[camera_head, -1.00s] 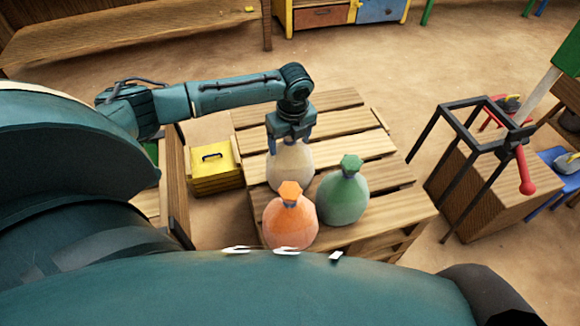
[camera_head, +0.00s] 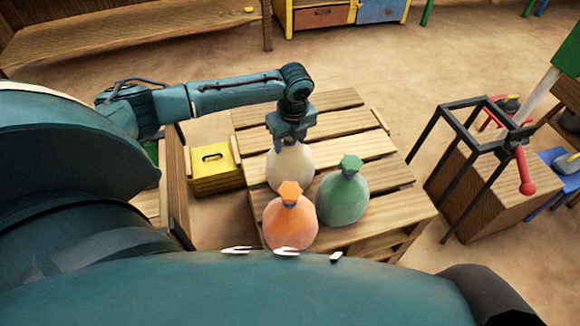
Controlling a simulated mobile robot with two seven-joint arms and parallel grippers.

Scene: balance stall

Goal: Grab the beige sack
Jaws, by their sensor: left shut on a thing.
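The beige sack (camera_head: 290,168) stands on the slatted wooden pallet (camera_head: 345,104), behind the orange sack (camera_head: 291,222) and to the left of the green sack (camera_head: 343,196). My left gripper (camera_head: 290,143) points down from above and is shut on the top of the beige sack. The sack's neck is hidden between the fingers. The orange sack hides part of its lower front. I see no gap that shows the sack lifted off the pallet. My right gripper is out of view.
A yellow box (camera_head: 216,170) with a black handle is left of the pallet. A black metal frame with a red handle (camera_head: 525,172) stands at a wooden crate (camera_head: 500,190) on the right. The pallet's back right part is clear.

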